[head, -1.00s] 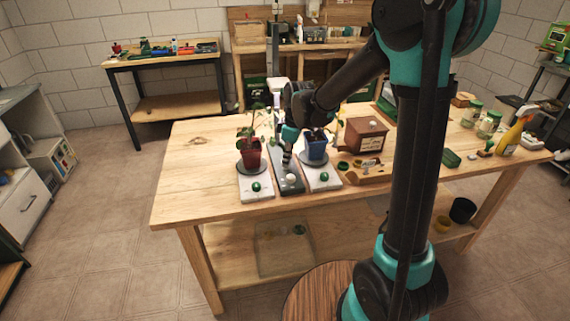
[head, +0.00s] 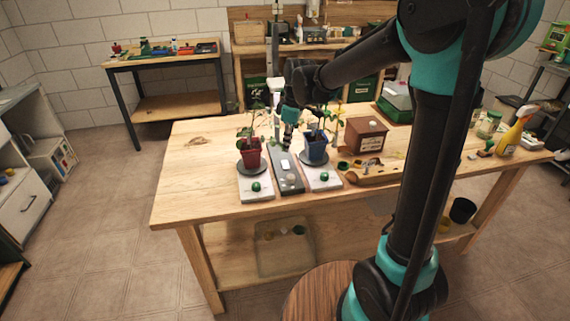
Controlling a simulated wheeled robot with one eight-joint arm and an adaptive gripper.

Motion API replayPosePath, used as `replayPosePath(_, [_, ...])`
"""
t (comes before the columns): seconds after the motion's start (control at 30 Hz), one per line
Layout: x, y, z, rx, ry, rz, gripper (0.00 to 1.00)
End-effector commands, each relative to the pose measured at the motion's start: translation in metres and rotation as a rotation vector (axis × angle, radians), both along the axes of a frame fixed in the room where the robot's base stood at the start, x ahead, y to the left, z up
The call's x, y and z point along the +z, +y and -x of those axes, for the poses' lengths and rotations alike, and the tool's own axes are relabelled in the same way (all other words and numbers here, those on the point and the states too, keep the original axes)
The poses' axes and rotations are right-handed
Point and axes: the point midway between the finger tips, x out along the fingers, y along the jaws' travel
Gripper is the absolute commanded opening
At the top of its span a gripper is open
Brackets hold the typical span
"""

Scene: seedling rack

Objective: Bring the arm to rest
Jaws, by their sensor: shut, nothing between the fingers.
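My gripper (head: 287,143) points down over the back part of the dark grey plate (head: 283,172), between two potted seedlings. It is shut and empty, and small in this view. A seedling in a red pot (head: 250,154) stands on a round dark saucer to its left. A seedling in a blue pot (head: 316,150) stands to its right. My arm reaches in from the right side of the picture, its upright part in the foreground.
The pots' white stands carry green knobs, left (head: 255,187) and right (head: 324,177). A yellow spray bottle (head: 513,135) is at the far right.

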Motion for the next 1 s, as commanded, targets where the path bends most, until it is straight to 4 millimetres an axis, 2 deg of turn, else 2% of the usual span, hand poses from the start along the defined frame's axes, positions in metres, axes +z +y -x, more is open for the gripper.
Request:
replayPosePath(0.43, [0.005, -0.002, 0.001, -0.005, 0.000, 0.000, 0.00])
replayPosePath(0.57, [0.002, -0.018, 0.007, -0.071, -0.009, -0.003, 0.00])
replayPosePath(0.67, [-0.005, -0.048, 0.021, -0.203, -0.025, -0.008, 0.00])
replayPosePath(0.77, [-0.018, -0.092, 0.045, -0.403, -0.052, -0.020, 0.00])
replayPosePath(0.9, [-0.041, -0.150, 0.089, -0.712, -0.093, -0.049, 0.00])
replayPosePath(1.0, [-0.060, -0.184, 0.122, -0.918, -0.122, -0.076, 0.00])
